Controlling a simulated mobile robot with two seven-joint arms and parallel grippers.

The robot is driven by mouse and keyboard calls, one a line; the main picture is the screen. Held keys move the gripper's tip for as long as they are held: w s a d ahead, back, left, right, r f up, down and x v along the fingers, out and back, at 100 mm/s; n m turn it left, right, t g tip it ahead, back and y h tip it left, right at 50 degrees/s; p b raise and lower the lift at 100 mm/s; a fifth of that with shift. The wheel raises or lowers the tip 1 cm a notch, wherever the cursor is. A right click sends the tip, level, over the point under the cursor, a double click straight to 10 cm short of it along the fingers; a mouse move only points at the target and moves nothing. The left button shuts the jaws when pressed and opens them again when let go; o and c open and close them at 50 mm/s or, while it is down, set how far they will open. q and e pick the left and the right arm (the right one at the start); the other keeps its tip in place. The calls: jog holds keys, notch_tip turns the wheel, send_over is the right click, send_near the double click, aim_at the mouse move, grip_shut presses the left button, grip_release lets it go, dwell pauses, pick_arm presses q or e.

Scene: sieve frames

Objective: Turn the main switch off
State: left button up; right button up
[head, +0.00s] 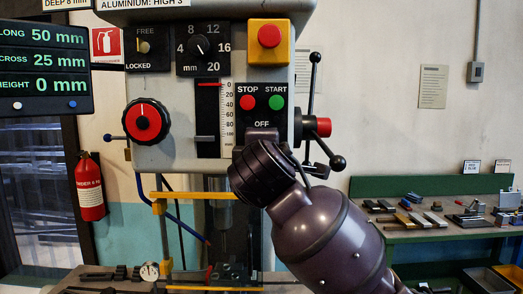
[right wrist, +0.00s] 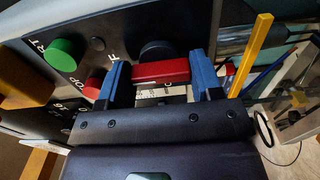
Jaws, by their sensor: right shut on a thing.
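The main switch has a red bar handle (right wrist: 163,72) in front of a dark round base (right wrist: 157,49), seen in the right wrist view. My right gripper (right wrist: 158,66) has its two blue fingers closed on the ends of the red handle. In the head view my right arm (head: 325,240) reaches up from the lower right to the machine panel, and its wrist hides the switch and the fingers. The label OFF (head: 262,124) shows just above the wrist. My left gripper is not in view.
Above the switch are a red STOP button (head: 247,102), a green START button (head: 276,102) and a red emergency button (head: 269,36) on a yellow box. A handle with black balls (head: 336,162) stands close right of my wrist. A red-black knob (head: 147,122) is left.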

dwell(0.3)
jog(key=o, duration=0.9)
jog(key=s+b, duration=0.1)
jog(key=s, duration=0.9)
jog(key=shift+s, duration=0.4)
